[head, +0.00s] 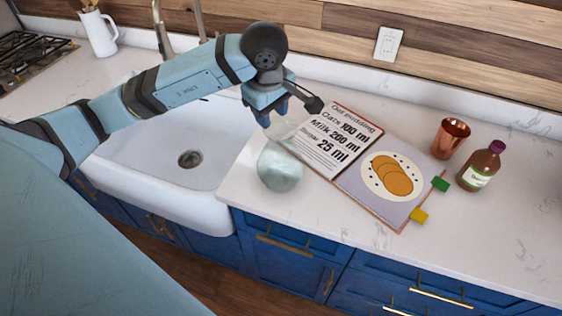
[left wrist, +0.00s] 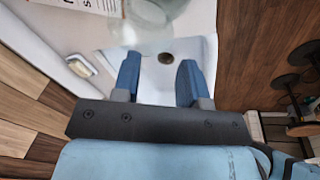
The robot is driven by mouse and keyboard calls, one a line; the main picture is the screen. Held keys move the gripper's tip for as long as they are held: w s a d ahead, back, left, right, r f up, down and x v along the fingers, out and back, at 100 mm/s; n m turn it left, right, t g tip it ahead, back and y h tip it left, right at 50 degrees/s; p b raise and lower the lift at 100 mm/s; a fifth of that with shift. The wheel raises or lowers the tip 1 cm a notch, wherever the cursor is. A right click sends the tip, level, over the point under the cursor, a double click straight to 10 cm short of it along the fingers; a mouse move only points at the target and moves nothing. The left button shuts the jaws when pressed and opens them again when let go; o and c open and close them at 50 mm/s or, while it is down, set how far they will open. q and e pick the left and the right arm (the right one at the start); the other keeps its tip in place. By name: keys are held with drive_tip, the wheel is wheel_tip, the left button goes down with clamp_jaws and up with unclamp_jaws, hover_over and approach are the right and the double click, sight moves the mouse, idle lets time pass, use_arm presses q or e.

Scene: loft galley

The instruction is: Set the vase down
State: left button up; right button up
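The vase (head: 281,168) is pale, see-through glass with a round body. In the head view it is at the counter's front edge, right of the sink and beside the open recipe book; it looks upright on the counter. My left gripper (head: 274,112) is just above and behind it, pointing down. In the left wrist view the glass vase (left wrist: 152,22) is beyond the fingertips, and the spread fingers of the left gripper (left wrist: 159,62) have a clear gap between them. Whether a finger touches the glass is hard to tell. My right gripper is in neither view.
The white sink (head: 150,185) lies left of the vase. The recipe book (head: 380,212) lies close on its right, with a copper cup (head: 450,139) and a brown bottle (head: 479,167) beyond. The counter (head: 520,235) is clear at the far right.

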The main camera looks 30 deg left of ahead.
sight(271, 140)
use_arm(q)
drive_tip(key=f, duration=0.3)
drive_tip(key=shift+w+a+f, duration=0.1)
drive_tip(key=shift+w+f, duration=0.1)
drive_tip(key=shift+f, duration=0.1)
drive_tip(key=f, duration=0.1)
drive_tip(key=f+p, duration=0.1)
drive_tip(key=f, duration=0.1)
drive_tip(key=f+p, duration=0.1)
drive_tip(key=shift+a+f, duration=0.3)
drive_tip(key=shift+f, duration=0.05)
drive_tip(key=shift+w+f, duration=0.15)
drive_tip(key=shift+f, duration=0.05)
clamp_jaws()
idle(0.7)
